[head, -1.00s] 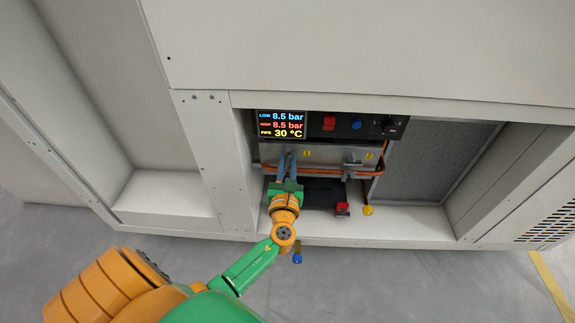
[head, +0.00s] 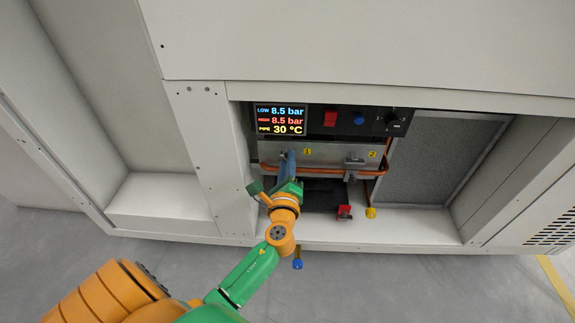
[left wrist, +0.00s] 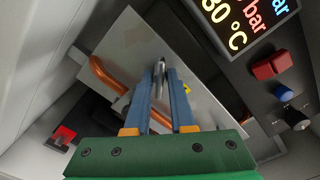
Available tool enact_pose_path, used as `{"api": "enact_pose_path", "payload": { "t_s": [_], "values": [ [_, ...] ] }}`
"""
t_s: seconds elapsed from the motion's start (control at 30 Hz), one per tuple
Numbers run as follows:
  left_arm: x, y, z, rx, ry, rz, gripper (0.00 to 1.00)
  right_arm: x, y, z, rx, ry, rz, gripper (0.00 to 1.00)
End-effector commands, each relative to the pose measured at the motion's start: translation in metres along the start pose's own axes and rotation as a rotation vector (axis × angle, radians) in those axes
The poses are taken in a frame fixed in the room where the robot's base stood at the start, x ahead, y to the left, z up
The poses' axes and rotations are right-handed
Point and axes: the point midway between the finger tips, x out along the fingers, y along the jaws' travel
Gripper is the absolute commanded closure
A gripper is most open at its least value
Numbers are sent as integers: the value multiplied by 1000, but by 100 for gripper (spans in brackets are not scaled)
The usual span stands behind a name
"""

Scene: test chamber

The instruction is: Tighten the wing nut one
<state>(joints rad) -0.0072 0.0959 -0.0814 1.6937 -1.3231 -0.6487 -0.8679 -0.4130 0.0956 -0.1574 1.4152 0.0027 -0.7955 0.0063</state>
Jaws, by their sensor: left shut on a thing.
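My left gripper (head: 288,154) reaches up to the left part of a pale metal plate, beside the yellow label 1 (head: 307,152). In the left wrist view, its blue fingers (left wrist: 160,78) are shut on a grey metal wing nut, wing nut one (left wrist: 159,68), which stands out from the plate. In the head view the fingers hide this wing nut. A second grey wing nut (head: 354,160) sits on the plate's right part, near the yellow label 2 (head: 372,154). My right gripper is not in view.
Above the plate are a display (head: 280,119) reading 8.5 bar twice and 30 °C, a red switch (head: 330,118), a blue button (head: 359,118) and a black knob (head: 394,122). A copper pipe (head: 325,171) runs along the plate. Red (head: 344,212) and yellow (head: 371,212) handled parts sit below.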

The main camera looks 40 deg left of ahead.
Motion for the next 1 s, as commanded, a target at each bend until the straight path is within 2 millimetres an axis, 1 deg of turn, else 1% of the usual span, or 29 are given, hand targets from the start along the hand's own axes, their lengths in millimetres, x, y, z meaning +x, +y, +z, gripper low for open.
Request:
{"api": "enact_pose_path", "payload": {
  "t_s": [0.03, 0.23, 0.5, 0.8, 1.0],
  "values": [
    [0, 2, -2, -42, 0, 1, 100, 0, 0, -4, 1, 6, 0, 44],
    [0, 2, -2, -234, 1, 1, 100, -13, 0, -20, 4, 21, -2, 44],
    [0, 2, -2, -483, 1, 0, 100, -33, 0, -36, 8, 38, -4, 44],
    [0, 1, -1, -701, 2, -2, 100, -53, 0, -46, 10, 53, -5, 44],
    [0, 1, 0, -791, 1, -2, 100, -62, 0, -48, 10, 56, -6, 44]
  ]
}}
